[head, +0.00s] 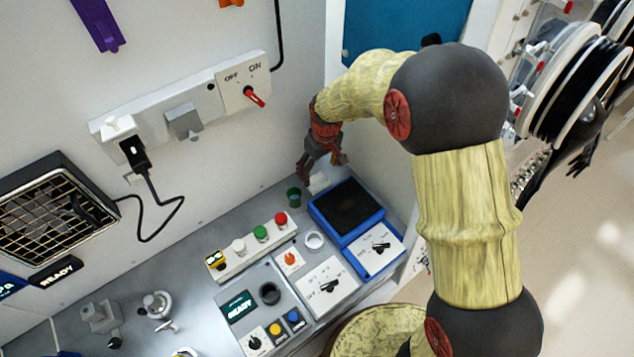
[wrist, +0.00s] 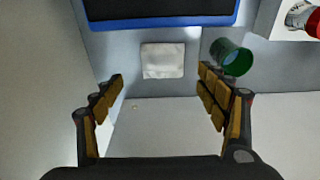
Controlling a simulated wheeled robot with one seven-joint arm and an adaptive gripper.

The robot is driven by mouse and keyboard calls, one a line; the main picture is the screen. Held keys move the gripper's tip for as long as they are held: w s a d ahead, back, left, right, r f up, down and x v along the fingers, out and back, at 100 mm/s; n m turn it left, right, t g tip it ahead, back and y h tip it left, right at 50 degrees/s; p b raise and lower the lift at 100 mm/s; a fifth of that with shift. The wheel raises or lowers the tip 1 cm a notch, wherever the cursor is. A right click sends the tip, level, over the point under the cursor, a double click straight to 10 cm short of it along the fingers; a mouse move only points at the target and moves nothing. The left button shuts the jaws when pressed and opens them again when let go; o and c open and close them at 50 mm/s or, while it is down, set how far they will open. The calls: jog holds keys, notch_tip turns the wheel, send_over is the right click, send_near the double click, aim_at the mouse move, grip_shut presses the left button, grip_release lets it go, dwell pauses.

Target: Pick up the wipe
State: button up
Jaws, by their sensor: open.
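The wipe (wrist: 163,60) is a small white square lying flat on the grey bench. In the wrist view it sits beyond and between my open fingertips, apart from them. It also shows in the head view as a small white patch (head: 318,182) just below my gripper (head: 322,163). In the wrist view my gripper (wrist: 160,88) is open and empty, with one finger on each side of the picture. The fingers stand above the bench.
A green cup (wrist: 231,57) stands close to the right of the wipe. A blue-rimmed device with a dark top (head: 345,207) lies on the other side. Walls rise close behind and beside the corner. A button strip (head: 250,243) and control panels fill the bench nearer the front.

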aim_at(317, 178)
jog(key=shift+s+f, duration=0.1)
jog(key=shift+f, duration=0.6)
jog(key=f, duration=0.2)
jog(key=f+b, duration=0.1)
jog(key=f, duration=0.1)
jog(key=shift+a, duration=0.25)
jog(key=shift+r, duration=0.1)
jog(key=c, duration=0.3)
jog(key=c, duration=0.6)
jog(key=shift+r, duration=0.15)
jog(key=shift+c, duration=0.2)
